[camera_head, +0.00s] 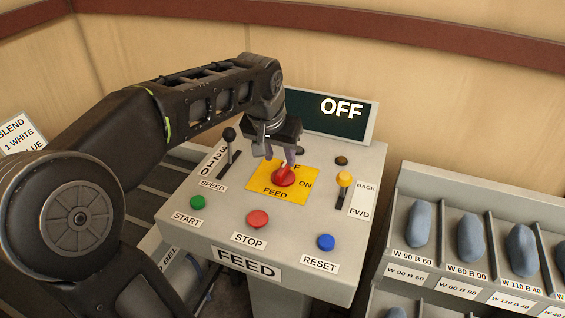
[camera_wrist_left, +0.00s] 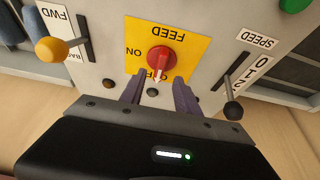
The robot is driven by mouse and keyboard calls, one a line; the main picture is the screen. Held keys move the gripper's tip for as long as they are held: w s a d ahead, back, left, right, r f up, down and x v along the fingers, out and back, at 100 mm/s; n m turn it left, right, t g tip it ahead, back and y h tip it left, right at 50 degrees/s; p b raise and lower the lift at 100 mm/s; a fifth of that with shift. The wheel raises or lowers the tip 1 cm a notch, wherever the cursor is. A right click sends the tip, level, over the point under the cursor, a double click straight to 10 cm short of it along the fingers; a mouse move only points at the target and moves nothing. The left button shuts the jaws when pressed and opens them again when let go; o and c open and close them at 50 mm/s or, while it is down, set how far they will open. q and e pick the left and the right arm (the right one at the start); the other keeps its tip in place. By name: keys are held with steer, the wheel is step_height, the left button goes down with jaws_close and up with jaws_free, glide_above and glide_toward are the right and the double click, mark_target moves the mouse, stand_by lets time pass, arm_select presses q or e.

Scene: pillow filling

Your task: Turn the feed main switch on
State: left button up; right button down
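The feed main switch is a red rotary knob (camera_head: 283,176) on a yellow plate (camera_head: 268,190) marked FEED and ON. It also shows in the left wrist view as a red knob (camera_wrist_left: 161,60) with a pale pointer toward the OFF lettering, which is partly hidden. The display (camera_head: 330,118) behind it reads OFF. My left gripper (camera_head: 290,157) is above the knob. In the left wrist view its two fingers (camera_wrist_left: 157,92) are apart, on either side of the pointer's end, with nothing clamped between them. Whether they touch the knob is unclear. My right gripper is not in view.
The grey panel also holds a speed lever (camera_head: 229,135), a yellow-topped lever (camera_head: 344,180), and green (camera_head: 197,202), red (camera_head: 258,219) and blue (camera_head: 326,242) buttons. A rack (camera_head: 480,190) with bluish rolls stands at the right.

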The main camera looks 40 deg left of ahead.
mark_target(283, 167)
arm_select(q)
steer(key=x, duration=0.5)
jaws_close()
stand_by(0.3)
